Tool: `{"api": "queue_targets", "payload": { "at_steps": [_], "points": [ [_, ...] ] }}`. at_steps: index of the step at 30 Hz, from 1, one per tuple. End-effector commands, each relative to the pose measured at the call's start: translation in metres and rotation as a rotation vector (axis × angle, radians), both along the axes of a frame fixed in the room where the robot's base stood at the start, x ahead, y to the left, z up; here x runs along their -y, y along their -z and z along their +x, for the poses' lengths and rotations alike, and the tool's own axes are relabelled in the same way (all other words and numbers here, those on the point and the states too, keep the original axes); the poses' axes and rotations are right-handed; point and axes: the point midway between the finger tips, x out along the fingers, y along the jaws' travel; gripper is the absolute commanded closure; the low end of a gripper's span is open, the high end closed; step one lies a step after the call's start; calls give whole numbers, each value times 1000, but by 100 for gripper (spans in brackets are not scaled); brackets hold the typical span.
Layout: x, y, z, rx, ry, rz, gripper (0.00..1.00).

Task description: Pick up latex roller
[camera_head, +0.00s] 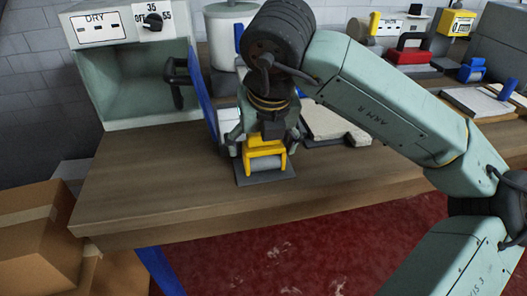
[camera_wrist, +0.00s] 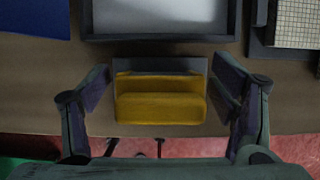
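The latex roller (camera_head: 265,151) has a yellow frame with a pale grey cylinder and sits on a dark flat base (camera_head: 265,179) near the front edge of the bench. In the wrist view its yellow body (camera_wrist: 160,102) lies between the two fingers. My gripper (camera_head: 263,138) is right above it, pointing down. In the wrist view my gripper (camera_wrist: 160,80) is open, one finger on each side of the yellow body, with a visible gap on both sides. The lower fingertips are partly hidden in the head view.
A drying oven (camera_head: 140,75) with an open blue door (camera_head: 206,90) stands to the left. The front left of the wooden bench (camera_head: 150,185) is clear. Cardboard boxes (camera_head: 40,235) sit below.

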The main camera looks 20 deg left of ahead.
Motion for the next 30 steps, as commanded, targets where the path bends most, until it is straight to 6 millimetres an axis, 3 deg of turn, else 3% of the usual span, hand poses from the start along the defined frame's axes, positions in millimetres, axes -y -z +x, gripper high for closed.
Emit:
{"api": "queue_targets", "payload": {
  "at_steps": [24,30],
  "points": [
    [0,0,0,0,0,0,79],
    [0,-1,0,1,1,1,79]
  ]
}}
